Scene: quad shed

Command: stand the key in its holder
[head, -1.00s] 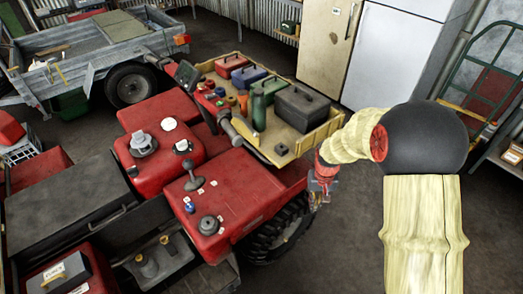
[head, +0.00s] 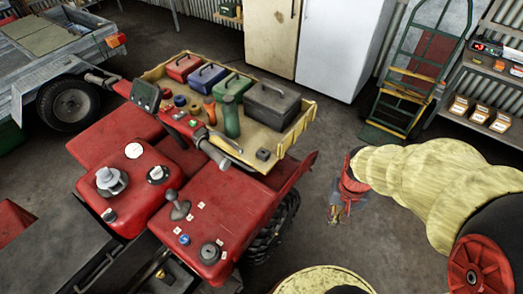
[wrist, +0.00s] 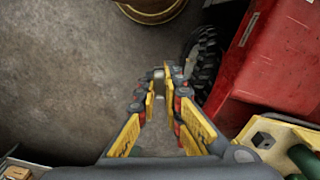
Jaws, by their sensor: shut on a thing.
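My gripper (head: 337,212) hangs low over the concrete floor, to the right of the red quad (head: 215,205). In the wrist view its fingers (wrist: 159,88) are closed on a small grey metal piece (wrist: 158,74), which I take to be the key. Most of the key is hidden by the fingers. A small grey block (head: 263,154) lies at the near right corner of the quad's yellow tray; it may be the holder. In the wrist view this block (wrist: 263,140) shows a dark opening. The gripper is well apart from it.
The yellow tray (head: 299,127) also carries toolboxes, a green bottle (head: 231,117) and a dark case (head: 272,107). A hand truck (head: 405,85) and shelves (head: 488,80) stand at the back right. A rear tyre (wrist: 203,62) is near the gripper. Floor between is clear.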

